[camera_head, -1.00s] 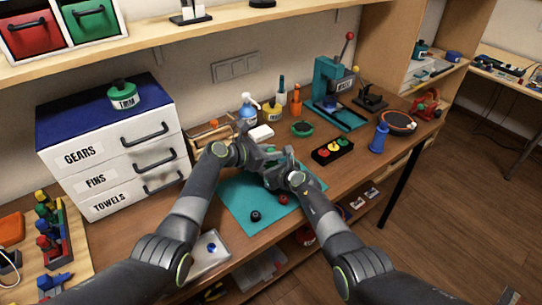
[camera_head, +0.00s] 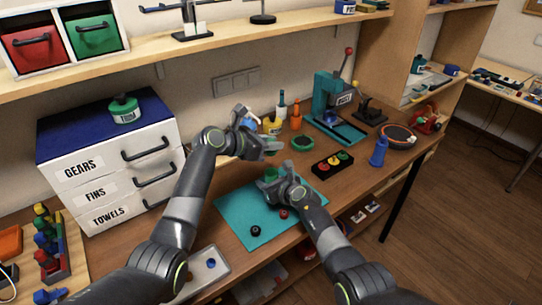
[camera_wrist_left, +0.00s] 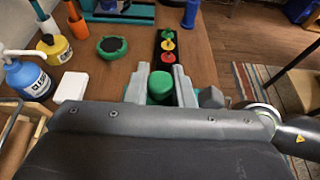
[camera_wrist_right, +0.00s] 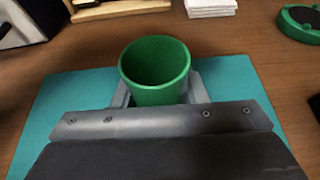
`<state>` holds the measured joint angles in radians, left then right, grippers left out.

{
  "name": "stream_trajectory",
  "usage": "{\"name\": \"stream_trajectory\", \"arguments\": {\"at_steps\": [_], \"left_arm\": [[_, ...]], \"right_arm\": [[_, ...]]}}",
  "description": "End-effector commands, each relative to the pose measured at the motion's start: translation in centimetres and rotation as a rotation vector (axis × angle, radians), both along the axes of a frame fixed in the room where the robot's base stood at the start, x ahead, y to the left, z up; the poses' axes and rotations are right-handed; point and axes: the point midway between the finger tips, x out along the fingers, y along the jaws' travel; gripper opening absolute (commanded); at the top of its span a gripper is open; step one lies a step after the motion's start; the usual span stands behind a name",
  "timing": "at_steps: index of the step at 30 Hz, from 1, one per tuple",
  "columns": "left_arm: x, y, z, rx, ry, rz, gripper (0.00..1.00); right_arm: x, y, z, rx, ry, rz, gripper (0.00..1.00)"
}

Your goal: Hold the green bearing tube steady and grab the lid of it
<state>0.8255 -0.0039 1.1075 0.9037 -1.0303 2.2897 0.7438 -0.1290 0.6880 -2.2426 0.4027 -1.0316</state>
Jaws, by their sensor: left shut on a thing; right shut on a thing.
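The green bearing tube (camera_wrist_right: 157,97) stands open-topped over the teal mat in the right wrist view, with its hollow inside showing. My right gripper (camera_head: 277,181) is shut on the tube (camera_head: 271,173). My left gripper (camera_head: 272,149) is shut on the round green lid (camera_wrist_left: 160,84), which shows between its fingers in the left wrist view. In the head view the left gripper is above the tube, and the lid is apart from the tube, mostly hidden by the fingers.
The teal mat (camera_head: 240,210) carries a black part (camera_head: 256,230) and a red part (camera_head: 283,214). A black block with coloured buttons (camera_head: 332,165) lies right of the grippers. A green round dish (camera_head: 302,143), bottles and a teal press (camera_head: 325,85) stand behind. White drawers (camera_head: 110,165) are at left.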

Motion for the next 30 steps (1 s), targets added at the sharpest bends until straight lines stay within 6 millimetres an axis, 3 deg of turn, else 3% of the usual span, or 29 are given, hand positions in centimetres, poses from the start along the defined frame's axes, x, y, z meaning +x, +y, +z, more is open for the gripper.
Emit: {"name": "stream_trajectory", "arguments": {"at_steps": [11, 12, 17, 30], "left_arm": [[-0.02, -0.01, 0.99, 0.0, 0.0, 0.0, 0.0], [-0.02, -0.01, 0.98, -0.001, 0.001, 0.0, 0.0], [-0.02, -0.03, 0.97, -0.001, 0.001, 0.0, 0.0], [-0.03, -0.05, 0.97, -0.002, 0.001, -0.001, 0.0]], "right_arm": [[-0.04, 0.06, -0.03, 0.001, 0.002, 0.001, 0.14], [-0.04, 0.06, -0.03, 0.001, 0.002, 0.001, 0.44], [-0.04, 0.06, -0.03, 0.001, 0.002, 0.001, 0.64], [-0.35, -0.12, 0.16, 0.001, -0.002, 0.004, 0.64]]}}
